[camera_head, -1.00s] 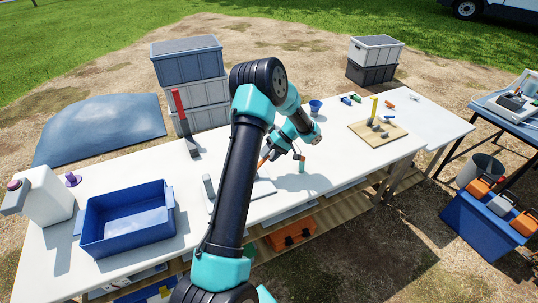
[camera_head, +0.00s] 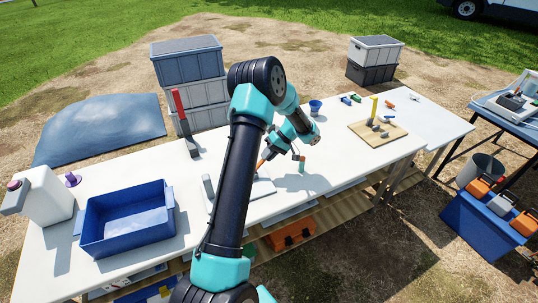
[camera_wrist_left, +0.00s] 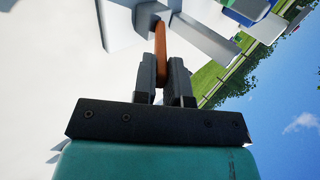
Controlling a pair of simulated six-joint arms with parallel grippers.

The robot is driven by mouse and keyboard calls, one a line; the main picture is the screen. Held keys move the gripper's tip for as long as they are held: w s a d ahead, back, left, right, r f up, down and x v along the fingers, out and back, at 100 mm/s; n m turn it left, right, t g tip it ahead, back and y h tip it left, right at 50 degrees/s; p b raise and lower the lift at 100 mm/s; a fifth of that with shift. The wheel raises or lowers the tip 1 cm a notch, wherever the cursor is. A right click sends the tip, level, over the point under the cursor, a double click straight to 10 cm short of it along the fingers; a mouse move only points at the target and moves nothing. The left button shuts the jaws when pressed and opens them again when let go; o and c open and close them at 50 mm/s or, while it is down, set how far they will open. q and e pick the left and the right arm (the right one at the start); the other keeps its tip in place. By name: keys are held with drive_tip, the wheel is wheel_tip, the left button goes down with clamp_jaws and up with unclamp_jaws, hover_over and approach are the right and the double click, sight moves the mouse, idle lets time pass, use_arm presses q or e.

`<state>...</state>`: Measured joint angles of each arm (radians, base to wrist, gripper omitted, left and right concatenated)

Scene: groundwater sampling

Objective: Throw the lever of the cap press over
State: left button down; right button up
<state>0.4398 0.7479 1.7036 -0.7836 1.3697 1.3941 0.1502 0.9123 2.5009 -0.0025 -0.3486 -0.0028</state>
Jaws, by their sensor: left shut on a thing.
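The cap press shows in the head view as a pale base plate (camera_head: 262,188) with a grey upright (camera_head: 208,187), partly hidden behind my left arm. Its orange lever (camera_head: 260,164) sticks up at the plate's far side. My left gripper (camera_head: 266,154) is at this lever. In the left wrist view the two dark fingers (camera_wrist_left: 161,72) are closed on the orange lever (camera_wrist_left: 160,42), whose upper part shows beyond the fingertips. The lever leads to a grey-white body at the top of that view. My right gripper is not in view.
A blue bin (camera_head: 127,222) and a white jug (camera_head: 45,205) stand on the left of the table. A red-handled tool (camera_head: 180,112) stands at the back edge. A wooden board (camera_head: 365,133) lies on the right. The table between has free room.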

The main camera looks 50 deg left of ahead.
use_arm(q)
drive_tip(key=shift+s+a+r+t+h, duration=0.25)
drive_tip(key=shift+s+r+t, duration=0.35)
drive_tip(key=shift+s, duration=0.35)
drive_tip(key=shift+s+a+r+t+h, duration=0.15)
drive_tip(key=shift+s+a+r+t, duration=0.3)
drive_tip(key=shift+s, duration=0.5)
drive_tip(key=shift+s+r, duration=0.1)
drive_tip(key=shift+r, duration=0.1)
drive_tip(key=s, duration=0.1)
drive_tip(key=s+a+r+t, duration=0.1)
drive_tip(key=s+t, duration=0.1)
drive_tip(key=s, duration=0.1)
drive_tip(key=shift+s+a+r+h, duration=0.1)
drive_tip(key=shift+a+r+h, duration=0.05)
drive_tip(key=shift+r+h, duration=0.15)
